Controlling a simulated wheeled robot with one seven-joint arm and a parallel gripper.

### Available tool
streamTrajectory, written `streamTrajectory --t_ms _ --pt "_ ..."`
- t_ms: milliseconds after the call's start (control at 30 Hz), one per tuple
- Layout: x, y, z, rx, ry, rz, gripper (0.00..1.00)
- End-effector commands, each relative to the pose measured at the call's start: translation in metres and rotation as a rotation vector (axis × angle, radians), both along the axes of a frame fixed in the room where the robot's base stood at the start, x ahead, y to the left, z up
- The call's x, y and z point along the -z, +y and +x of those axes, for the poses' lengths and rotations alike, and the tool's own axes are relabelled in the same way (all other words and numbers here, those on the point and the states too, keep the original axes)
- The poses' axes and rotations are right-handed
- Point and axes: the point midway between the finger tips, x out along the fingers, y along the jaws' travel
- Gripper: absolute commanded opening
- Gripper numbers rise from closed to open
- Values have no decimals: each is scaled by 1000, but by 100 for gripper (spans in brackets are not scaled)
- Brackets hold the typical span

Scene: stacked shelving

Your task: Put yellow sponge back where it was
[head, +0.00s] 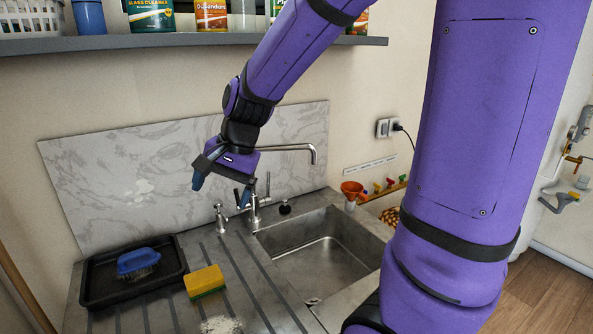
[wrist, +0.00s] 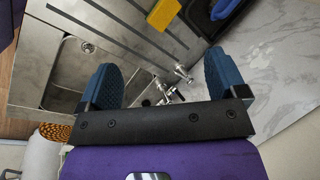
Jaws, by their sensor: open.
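The yellow sponge (head: 205,281) has a green underside and lies on the ribbed metal drainboard (head: 243,279), between the black tray and the sink. It also shows at the top of the wrist view (wrist: 163,13). My gripper (head: 221,190) is open and empty, in the air in front of the marble backsplash, above and behind the sponge and apart from it. Its two blue fingers show wide apart in the wrist view (wrist: 168,84), with nothing between them but the counter and tap beyond.
A black tray (head: 95,300) holding a blue-handled brush (head: 138,262) stands left of the sponge. The sink (head: 325,260) lies to the right, with a tap (head: 255,212) behind it. A shelf (head: 190,43) with bottles hangs above. Some drainboard around the sponge is clear.

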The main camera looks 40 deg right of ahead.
Motion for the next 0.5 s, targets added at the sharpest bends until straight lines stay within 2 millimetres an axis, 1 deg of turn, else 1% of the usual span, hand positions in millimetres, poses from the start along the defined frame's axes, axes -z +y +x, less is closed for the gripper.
streamTrajectory --t_ms 33,200,500 --pt "-12 -1 -11 -47 -34 -23 91" --pt "-39 -6 -48 -214 -122 -117 91" --pt "-72 -18 -114 -486 -259 -315 91"
